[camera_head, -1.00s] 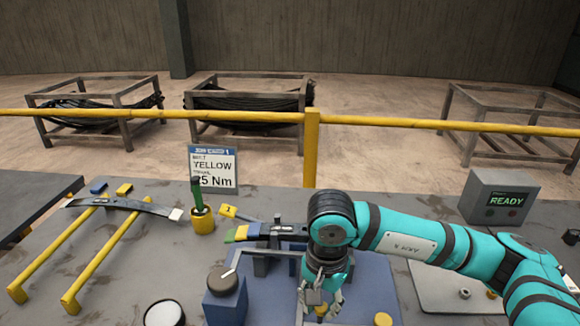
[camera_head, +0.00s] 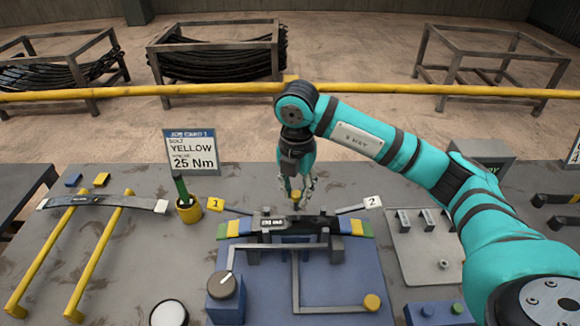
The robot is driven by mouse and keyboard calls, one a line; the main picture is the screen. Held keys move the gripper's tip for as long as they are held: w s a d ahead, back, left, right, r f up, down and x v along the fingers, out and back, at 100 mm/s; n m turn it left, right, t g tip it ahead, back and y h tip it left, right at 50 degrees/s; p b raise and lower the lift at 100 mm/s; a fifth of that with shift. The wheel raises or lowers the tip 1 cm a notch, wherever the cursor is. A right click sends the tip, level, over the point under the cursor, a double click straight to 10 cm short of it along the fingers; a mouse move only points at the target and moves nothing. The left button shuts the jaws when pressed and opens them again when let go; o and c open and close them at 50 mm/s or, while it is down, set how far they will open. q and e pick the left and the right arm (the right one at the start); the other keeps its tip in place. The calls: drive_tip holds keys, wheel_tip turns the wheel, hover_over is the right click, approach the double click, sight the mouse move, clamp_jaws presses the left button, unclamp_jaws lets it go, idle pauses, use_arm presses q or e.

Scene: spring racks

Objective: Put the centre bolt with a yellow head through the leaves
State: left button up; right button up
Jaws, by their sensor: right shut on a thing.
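My right gripper (camera_head: 296,192) is shut on the centre bolt, whose yellow head (camera_head: 296,197) shows between the fingers. It is upright over the middle of the dark leaves (camera_head: 300,223). The leaves lie across the blue fixture (camera_head: 335,275), with yellow, blue and green bands at their ends. The bolt's shank is mostly hidden, and I cannot tell whether its tip is in the leaves' hole. My left gripper is not in view.
A sign (camera_head: 192,150) reads "YELLOW" and "25 Nm". A loose leaf (camera_head: 105,201) lies on yellow rails at left. A yellow cup (camera_head: 189,209) stands left of the leaves, a grey tray (camera_head: 425,240) right of them. A dark knob (camera_head: 223,285) stands in front.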

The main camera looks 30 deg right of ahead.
sight(295, 207)
drive_tip(key=shift+w+d+r+m, duration=0.1)
drive_tip(key=shift+w+r+m, duration=0.25)
drive_tip(key=shift+m, duration=0.35)
drive_tip(key=shift+w+m, duration=0.15)
drive_tip(key=shift+m, duration=0.25)
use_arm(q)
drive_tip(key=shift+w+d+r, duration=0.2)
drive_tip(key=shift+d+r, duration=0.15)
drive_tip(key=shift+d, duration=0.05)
use_arm(e)
drive_tip(key=shift+d, duration=0.1)
use_arm(q)
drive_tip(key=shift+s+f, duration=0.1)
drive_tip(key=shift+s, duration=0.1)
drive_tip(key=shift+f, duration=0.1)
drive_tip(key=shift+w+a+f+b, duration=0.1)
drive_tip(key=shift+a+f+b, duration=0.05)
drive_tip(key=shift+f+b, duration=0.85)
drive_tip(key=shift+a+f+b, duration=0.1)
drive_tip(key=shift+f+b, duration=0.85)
drive_tip(key=shift+b, duration=0.05)
use_arm(e)
drive_tip(key=shift+f, duration=2.55)
use_arm(q)
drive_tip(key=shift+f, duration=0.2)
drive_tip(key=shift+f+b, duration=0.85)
drive_tip(key=shift+b, duration=0.2)
use_arm(e)
drive_tip(key=shift+f, duration=1.1)
